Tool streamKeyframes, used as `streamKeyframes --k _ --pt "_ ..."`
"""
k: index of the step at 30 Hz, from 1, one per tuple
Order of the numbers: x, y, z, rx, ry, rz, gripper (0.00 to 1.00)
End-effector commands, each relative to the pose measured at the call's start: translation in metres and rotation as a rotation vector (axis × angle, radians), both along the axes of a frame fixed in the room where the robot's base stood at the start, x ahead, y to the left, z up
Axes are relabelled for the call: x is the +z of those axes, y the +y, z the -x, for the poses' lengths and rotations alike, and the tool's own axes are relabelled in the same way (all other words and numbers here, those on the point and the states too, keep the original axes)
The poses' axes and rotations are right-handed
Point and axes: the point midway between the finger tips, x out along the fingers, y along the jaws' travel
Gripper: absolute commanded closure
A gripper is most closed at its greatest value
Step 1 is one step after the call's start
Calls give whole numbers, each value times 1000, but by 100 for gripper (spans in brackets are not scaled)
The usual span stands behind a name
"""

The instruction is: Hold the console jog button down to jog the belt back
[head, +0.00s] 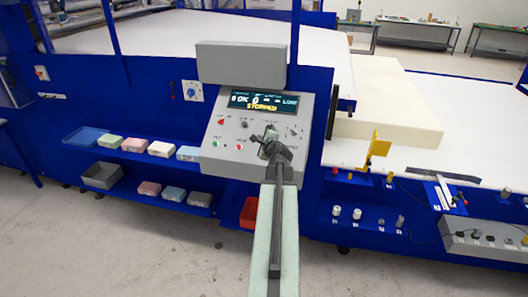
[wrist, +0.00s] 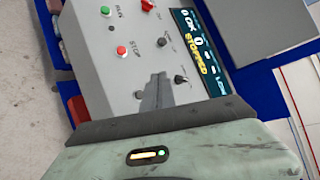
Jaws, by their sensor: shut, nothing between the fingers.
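The grey console (head: 235,125) stands on the front of the blue machine, with a dark display (head: 264,101) reading STOPPED in yellow. My gripper (head: 270,143) is shut and empty at the lower right of the console panel and hides part of it. A dark grey finger-like shape lies beside the pale button; contact cannot be told. No jog label is readable.
A cream foam block (head: 385,105) lies on the white belt (head: 470,112) to the right of the console. Shelves with small coloured foam pieces (head: 160,149) are at the left. A red bin (head: 249,212) sits below the console. Bare floor (head: 120,255) lies in front.

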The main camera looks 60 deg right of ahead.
Motion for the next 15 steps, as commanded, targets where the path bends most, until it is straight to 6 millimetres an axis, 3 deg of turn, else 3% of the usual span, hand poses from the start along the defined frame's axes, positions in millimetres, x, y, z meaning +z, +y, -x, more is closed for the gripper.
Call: streamKeyframes --k 7,15 --pt "-15 -7 -2 1 1 0 100" --pt "-50 -26 -8 0 1 1 100"
